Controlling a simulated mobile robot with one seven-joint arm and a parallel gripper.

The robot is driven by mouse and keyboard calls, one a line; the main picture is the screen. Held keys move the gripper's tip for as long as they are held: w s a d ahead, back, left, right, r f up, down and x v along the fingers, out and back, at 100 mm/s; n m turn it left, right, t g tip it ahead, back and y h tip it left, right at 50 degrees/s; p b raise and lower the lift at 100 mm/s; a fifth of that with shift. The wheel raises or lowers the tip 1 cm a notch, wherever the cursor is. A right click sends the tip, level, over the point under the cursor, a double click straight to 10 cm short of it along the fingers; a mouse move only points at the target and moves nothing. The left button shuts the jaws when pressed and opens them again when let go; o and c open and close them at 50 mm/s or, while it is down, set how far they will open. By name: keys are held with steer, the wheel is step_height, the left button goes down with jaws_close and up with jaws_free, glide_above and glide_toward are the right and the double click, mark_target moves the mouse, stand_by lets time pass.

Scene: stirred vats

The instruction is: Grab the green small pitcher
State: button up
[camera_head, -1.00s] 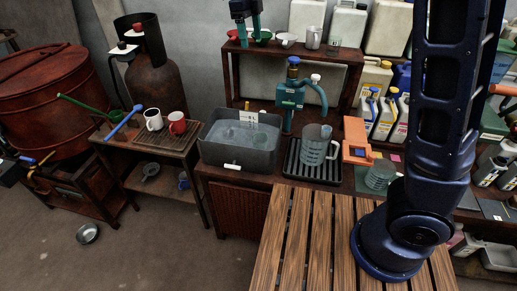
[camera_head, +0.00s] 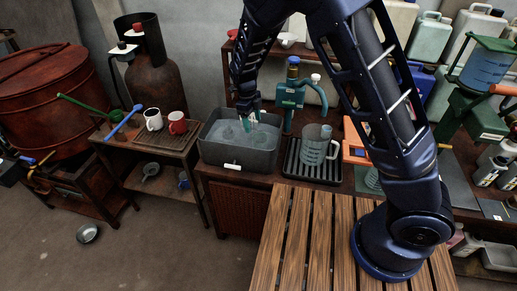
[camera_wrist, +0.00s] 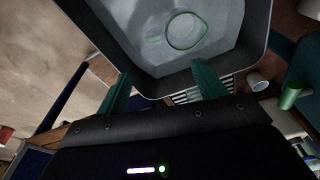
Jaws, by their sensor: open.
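A clear round vessel with a green rim (camera_wrist: 187,31) sits in the water of the grey basin (camera_wrist: 262,35) in the wrist view; I cannot tell for sure whether it is the small pitcher. In the head view the basin (camera_head: 240,160) stands on the bench, its contents blurred. A greenish clear vessel (camera_head: 372,179) at right is mostly hidden by my arm.
A larger clear pitcher (camera_head: 313,152) stands on a black rack right of the basin. A teal pump (camera_head: 290,97) rises behind, close to my gripper. White and red mugs (camera_head: 177,123) stand on the side table at left.

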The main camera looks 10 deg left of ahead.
glide_above(255, 146)
steer(key=a, duration=0.1)
step_height(255, 146, down, 7)
steer(key=f, duration=0.4)
steer(key=shift+d+f, duration=0.35)
steer(key=shift+s+d+f, duration=0.1)
steer(key=shift+s+f, duration=0.05)
steer(key=shift+f, duration=1.25)
steer(key=shift+s+d+f, duration=0.1)
steer(key=shift+f, duration=1.3)
steer(key=shift+c, duration=0.4)
steer(key=c, duration=1.2)
